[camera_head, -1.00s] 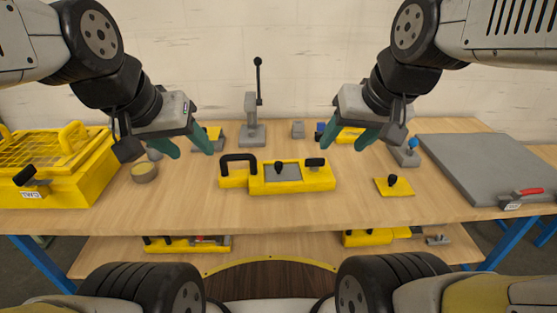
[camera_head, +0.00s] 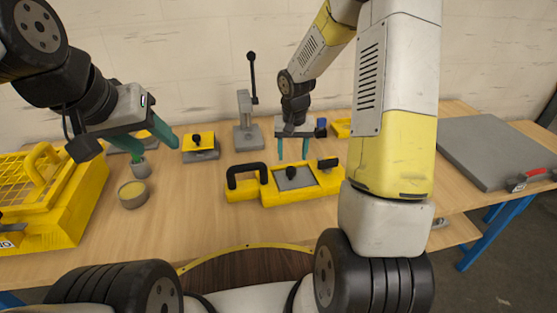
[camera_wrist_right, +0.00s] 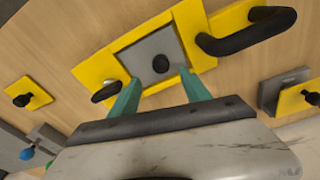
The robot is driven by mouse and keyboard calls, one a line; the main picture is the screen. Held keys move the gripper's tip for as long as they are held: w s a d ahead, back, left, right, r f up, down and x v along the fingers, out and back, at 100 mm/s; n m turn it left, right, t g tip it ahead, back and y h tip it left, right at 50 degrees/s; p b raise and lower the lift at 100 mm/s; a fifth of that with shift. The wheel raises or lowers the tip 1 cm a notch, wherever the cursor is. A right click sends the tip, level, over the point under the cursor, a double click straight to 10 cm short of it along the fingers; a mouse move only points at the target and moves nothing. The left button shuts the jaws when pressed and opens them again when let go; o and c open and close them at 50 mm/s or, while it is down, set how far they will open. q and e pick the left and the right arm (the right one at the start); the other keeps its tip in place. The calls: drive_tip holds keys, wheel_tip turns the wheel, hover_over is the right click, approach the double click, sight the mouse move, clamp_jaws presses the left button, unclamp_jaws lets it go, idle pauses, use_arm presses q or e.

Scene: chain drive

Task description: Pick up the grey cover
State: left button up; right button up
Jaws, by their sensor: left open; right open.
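The grey cover (camera_head: 296,182) is a flat square plate with a black knob, lying in the yellow housing (camera_head: 270,192) on the table. In the right wrist view the cover (camera_wrist_right: 145,50) lies just ahead of my fingertips. My right gripper (camera_head: 293,153) is open and empty, pointing down just behind the housing. In the right wrist view its green fingers (camera_wrist_right: 160,78) are spread, on either side of the knob's line. Whether they touch the housing I cannot tell. My left gripper (camera_head: 155,148) is open and empty above the back left of the table, near a small grey cup.
The housing carries a black loop handle (camera_head: 246,170) and a black clamp (camera_head: 328,163). A grey lever press (camera_head: 248,125) stands behind. A yellow crate (camera_head: 55,215), a round tin (camera_head: 132,195) and a knobbed yellow plate (camera_head: 198,143) are to the left. A grey slab (camera_head: 490,150) lies right.

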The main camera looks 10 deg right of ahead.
sight(291, 168)
drive_tip(key=f, duration=0.5)
drive_tip(key=w+f, duration=0.1)
drive_tip(key=f, duration=0.1)
drive_tip(key=shift+a+f, duration=0.1)
drive_tip(key=shift+f, duration=0.25)
clamp_jaws()
